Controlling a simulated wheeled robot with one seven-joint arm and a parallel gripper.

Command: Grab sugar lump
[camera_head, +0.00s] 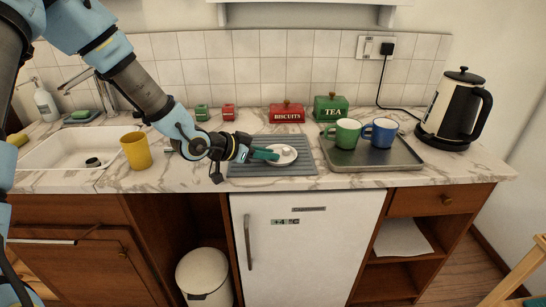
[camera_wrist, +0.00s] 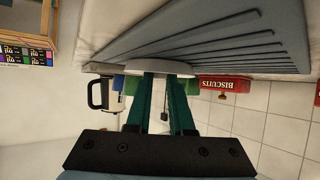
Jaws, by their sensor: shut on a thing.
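A white saucer (camera_head: 290,161) lies on the grey ribbed drainboard mat (camera_head: 245,170) on the marble counter. A small white sugar lump (camera_head: 286,149) shows at the saucer, by the green fingertips. My gripper (camera_head: 275,155) reaches in from the left, low over the saucer, and its fingers are shut on the lump. In the wrist view the fingers (camera_wrist: 164,76) run up to the edge of the saucer (camera_wrist: 150,66); the lump between them is hidden there.
A yellow mug (camera_head: 136,151) stands left of my arm, near the sink (camera_head: 60,145). A tray (camera_head: 400,160) with a green mug (camera_head: 343,134) and a blue mug (camera_head: 381,133) is at the right. The biscuits tin (camera_head: 287,113) and tea tin (camera_head: 330,108) stand behind; a kettle (camera_head: 455,110) is far right.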

